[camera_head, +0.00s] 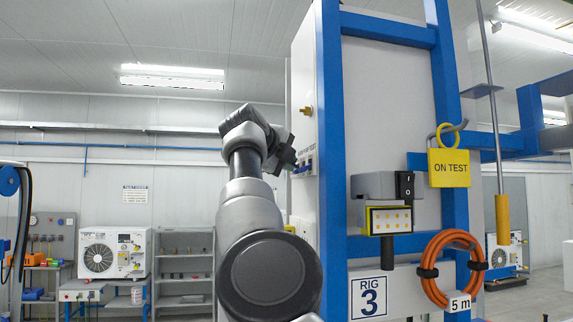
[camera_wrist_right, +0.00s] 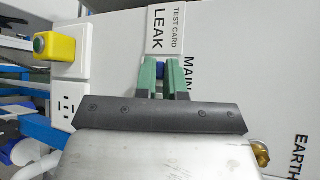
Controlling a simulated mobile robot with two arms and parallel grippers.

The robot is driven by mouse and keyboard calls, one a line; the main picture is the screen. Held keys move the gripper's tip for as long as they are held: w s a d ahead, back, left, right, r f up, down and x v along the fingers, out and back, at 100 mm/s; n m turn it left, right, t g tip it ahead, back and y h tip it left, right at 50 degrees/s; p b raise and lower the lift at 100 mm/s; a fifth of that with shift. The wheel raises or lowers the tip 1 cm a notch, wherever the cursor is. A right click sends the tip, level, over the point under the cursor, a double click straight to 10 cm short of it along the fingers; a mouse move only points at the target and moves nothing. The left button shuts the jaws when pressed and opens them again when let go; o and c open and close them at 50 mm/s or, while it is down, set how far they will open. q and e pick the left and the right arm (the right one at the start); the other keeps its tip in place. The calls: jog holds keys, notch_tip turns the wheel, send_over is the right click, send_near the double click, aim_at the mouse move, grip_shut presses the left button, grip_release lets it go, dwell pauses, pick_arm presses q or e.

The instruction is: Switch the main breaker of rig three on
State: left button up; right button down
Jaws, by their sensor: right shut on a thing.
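The blue rig frame with the RIG 3 sign (camera_head: 369,296) stands right of centre. My right gripper (camera_head: 292,160) reaches the left side face of its tall white panel (camera_head: 306,70). In the right wrist view the green fingers of my right gripper (camera_wrist_right: 160,75) are shut on a small blue piece (camera_wrist_right: 160,70) beside the MAIN label (camera_wrist_right: 188,78). The piece is mostly hidden between the fingers; its lever position cannot be told. A white card reading TEST CARD LEAK (camera_wrist_right: 165,28) lies right by the fingertips. My left gripper is out of view.
A yellow box with a green button (camera_wrist_right: 55,47) and a socket plate (camera_wrist_right: 68,105) sit left of the fingers. A brass fitting (camera_wrist_right: 260,152) and the EARTH label (camera_wrist_right: 299,155) are at right. A yellow ON TEST padlock (camera_head: 449,168) and orange hose coil (camera_head: 450,268) hang on the frame.

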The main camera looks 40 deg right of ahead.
jog(key=shift+r+m+y, duration=0.3)
jog(key=shift+r, duration=0.15)
dwell(0.6)
jog(key=c, duration=1.6)
grip_release()
jog(key=shift+d, duration=0.1)
jog(key=shift+o, duration=0.5)
jog(key=shift+w+f, duration=0.2)
jog(key=shift+w, duration=0.05)
jog(key=b+v, duration=0.1)
jog(key=v, duration=0.9)
jog(key=shift+s+a+r, duration=0.15)
jog(key=shift+s+a, duration=0.1)
jog(key=shift+a, duration=0.05)
